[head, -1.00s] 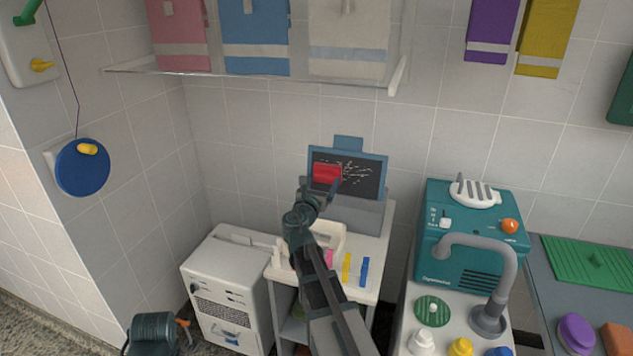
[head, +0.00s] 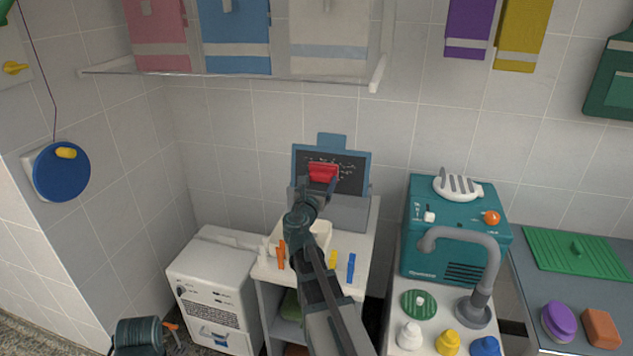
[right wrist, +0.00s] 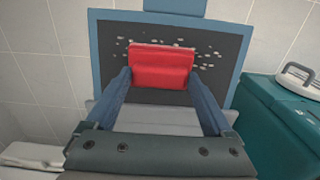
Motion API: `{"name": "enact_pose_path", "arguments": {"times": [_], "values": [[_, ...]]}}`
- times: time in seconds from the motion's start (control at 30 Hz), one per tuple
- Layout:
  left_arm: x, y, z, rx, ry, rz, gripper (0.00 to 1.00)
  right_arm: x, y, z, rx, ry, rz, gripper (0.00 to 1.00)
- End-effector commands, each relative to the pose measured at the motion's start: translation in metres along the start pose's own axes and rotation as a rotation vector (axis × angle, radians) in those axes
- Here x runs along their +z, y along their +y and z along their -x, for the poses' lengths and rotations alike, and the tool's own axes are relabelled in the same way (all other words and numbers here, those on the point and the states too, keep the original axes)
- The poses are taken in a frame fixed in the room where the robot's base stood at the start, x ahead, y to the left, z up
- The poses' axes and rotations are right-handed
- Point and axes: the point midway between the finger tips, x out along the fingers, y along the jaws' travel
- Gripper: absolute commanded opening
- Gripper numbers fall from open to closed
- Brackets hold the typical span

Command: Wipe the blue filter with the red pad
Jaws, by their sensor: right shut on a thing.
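The blue filter (head: 358,189) stands upright at the back of a white stand, a blue frame around a dark panel with white specks. It fills the upper part of the right wrist view (right wrist: 97,60). My right gripper (head: 325,184) is shut on the red pad (head: 323,172) and holds it in front of the panel. In the right wrist view the red pad (right wrist: 160,67) sits between the fingertips, with specks showing above it and to both sides. I cannot tell whether the pad touches the panel.
A teal machine (head: 425,253) and a grey curved pipe (head: 487,285) stand right of the stand. A white cabinet (head: 215,285) is at left. Small coloured items, including a blue one (head: 351,268), lie on the stand top. A towel shelf (head: 230,76) hangs above.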

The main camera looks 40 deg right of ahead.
Motion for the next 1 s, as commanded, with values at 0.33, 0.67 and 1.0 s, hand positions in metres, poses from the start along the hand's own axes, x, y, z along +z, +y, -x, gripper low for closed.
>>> {"name": "enact_pose_path", "arguments": {"times": [0.33,0.67,1.0], "values": [[0.0,0.0,0.0,0.0,0.0,0.0,0.49,0.0,-0.029,0.001,-0.004,0.0,0.0,0.42],[0.0,0.0,0.0,0.0,0.0,0.0,0.49,0.0,-0.034,0.001,-0.003,0.0,0.0,0.42],[0.0,0.0,0.0,0.0,0.0,0.0,0.49,0.0,-0.06,0.0,-0.003,0.0,0.0,0.42]]}}
